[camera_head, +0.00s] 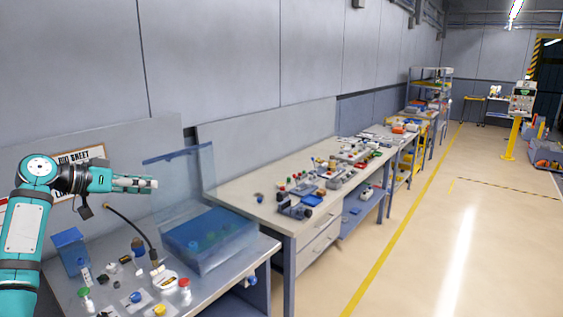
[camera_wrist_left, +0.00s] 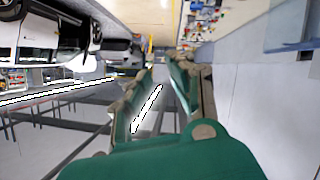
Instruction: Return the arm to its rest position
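My left arm comes in from the left in the head view, and its teal gripper (camera_head: 150,184) is raised above the near bench (camera_head: 225,262), pointing right. In the left wrist view the two fingers (camera_wrist_left: 162,75) stand apart with an empty gap between them. The gripper touches nothing and holds nothing. My right gripper shows in neither view.
A translucent blue bin (camera_head: 215,252) with a raised lid (camera_head: 182,178) stands near the gripper. A dark curved hose (camera_head: 133,226), a blue box (camera_head: 70,248) and small bottles (camera_head: 184,287) are on the near bench. Floor (camera_head: 440,240) to the right is clear.

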